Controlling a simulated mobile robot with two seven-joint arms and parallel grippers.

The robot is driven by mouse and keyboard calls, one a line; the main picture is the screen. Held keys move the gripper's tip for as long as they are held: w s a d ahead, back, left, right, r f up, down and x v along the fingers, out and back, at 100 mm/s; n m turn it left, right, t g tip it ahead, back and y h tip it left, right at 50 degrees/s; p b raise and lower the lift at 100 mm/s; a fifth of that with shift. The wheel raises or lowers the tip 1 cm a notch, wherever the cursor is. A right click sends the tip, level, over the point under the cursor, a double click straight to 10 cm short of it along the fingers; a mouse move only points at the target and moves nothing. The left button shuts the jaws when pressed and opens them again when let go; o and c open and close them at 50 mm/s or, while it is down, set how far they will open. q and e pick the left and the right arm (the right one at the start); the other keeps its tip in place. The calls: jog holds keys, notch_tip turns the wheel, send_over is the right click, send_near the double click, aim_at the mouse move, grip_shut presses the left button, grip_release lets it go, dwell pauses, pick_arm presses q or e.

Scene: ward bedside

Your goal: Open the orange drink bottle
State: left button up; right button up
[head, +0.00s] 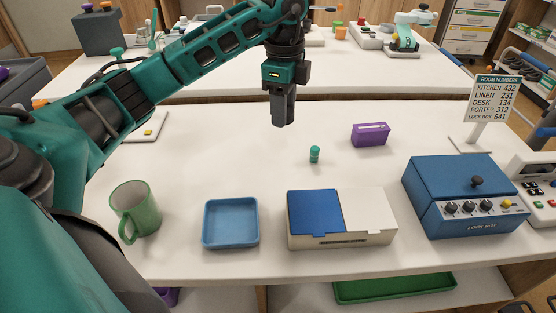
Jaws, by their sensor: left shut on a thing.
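My left gripper (283,122) points down above the white table. Its dark fingers are together on something that I cannot make out in this view. I cannot clearly see an orange drink bottle. A small green cylinder with a teal top (314,154) stands upright on the table, to the right of and nearer than the gripper, apart from it. Small orange items (361,21) show on the far table, too small to identify. My right gripper is not in view.
A green mug (148,217), a blue tray (231,243), a box with a blue and a white lid (343,241) and a blue lock box (473,230) line the near edge. A purple box (371,136) and a room-number sign (493,103) stand farther back. The table's middle left is clear.

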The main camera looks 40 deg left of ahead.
pick_arm(q)
send_over(282, 171)
notch_tip(282, 171, down, 10)
jog(key=shift+f+b, duration=0.1)
jog(key=shift+b, duration=0.2)
notch_tip(282, 171, down, 4)
jog(key=shift+f, duration=0.45)
jog(key=shift+f+b, duration=0.15)
jog(key=shift+b, duration=0.15)
jog(key=o, duration=1.2)
jog(key=shift+c, duration=0.2)
